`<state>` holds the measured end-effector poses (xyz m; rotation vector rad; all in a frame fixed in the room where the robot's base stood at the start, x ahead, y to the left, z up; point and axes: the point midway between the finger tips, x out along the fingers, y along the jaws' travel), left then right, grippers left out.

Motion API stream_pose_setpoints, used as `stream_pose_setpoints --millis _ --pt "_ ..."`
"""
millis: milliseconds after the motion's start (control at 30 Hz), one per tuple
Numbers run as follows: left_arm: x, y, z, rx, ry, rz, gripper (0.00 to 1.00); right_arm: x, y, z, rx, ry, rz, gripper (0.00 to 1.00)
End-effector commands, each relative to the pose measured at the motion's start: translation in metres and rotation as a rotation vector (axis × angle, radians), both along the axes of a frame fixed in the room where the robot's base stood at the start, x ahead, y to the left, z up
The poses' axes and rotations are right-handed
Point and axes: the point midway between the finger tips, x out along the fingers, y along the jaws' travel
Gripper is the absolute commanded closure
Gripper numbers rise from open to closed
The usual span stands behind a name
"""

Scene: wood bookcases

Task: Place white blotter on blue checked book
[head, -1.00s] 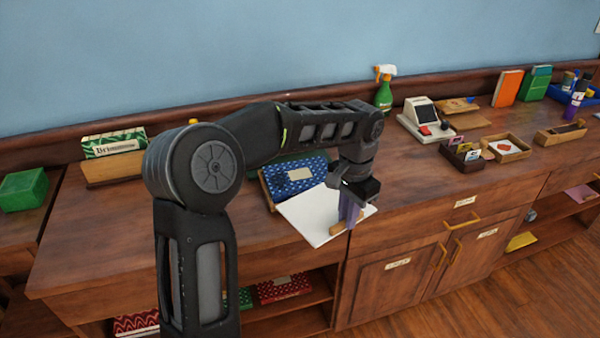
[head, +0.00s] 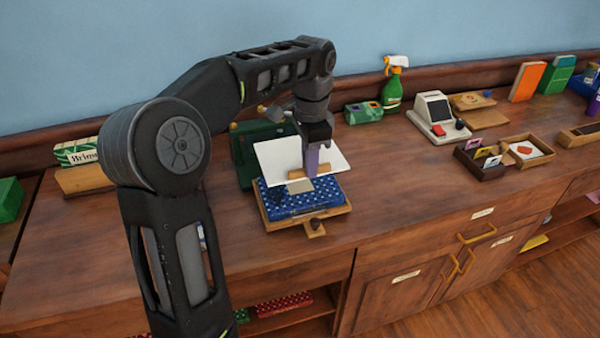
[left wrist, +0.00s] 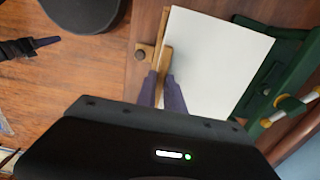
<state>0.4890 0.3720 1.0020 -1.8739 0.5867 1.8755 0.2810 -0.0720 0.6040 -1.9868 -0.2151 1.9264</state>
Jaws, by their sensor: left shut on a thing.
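The white blotter (head: 275,155) is a white sheet with a wooden strip on one edge. My left gripper (head: 310,170) is shut on that strip and holds the blotter tilted over the back part of the blue checked book (head: 290,201). The book lies in a wooden holder (head: 312,225) on the counter. The left wrist view shows the gripper's purple fingers (left wrist: 160,90) on the strip and the white sheet (left wrist: 217,60); the sheet hides the book there. A dark gripper with a purple finger (left wrist: 38,42), seemingly my right one, shows only in the left wrist view.
A dark green box (head: 243,165) stands close behind the book. A green spray bottle (head: 394,85), a white card machine (head: 435,112) and card trays (head: 497,155) stand to the right. The counter (head: 385,175) right of the book is clear.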

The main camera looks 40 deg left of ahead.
Motion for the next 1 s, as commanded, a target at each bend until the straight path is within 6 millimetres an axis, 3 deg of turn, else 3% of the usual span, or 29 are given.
stream_pose_setpoints --millis 367,467,767,1000 --pt "0.0 0.0 -0.001 0.0 0.0 0.0 1.0 -0.001 0.0 0.0 -0.001 0.001 -0.001 0.64" --pt "0.0 0.0 -0.009 -0.001 0.003 0.0 1.0 0.0 0.0 0.0 -0.001 0.001 -0.001 0.64" --pt "-0.001 0.0 -0.057 0.0 0.004 -0.001 1.0 0.0 0.0 0.002 0.0 0.001 -0.001 0.64" --pt "0.0 0.0 -0.063 0.001 -0.001 0.001 1.0 0.0 0.0 0.002 0.0 0.001 -0.001 0.64"
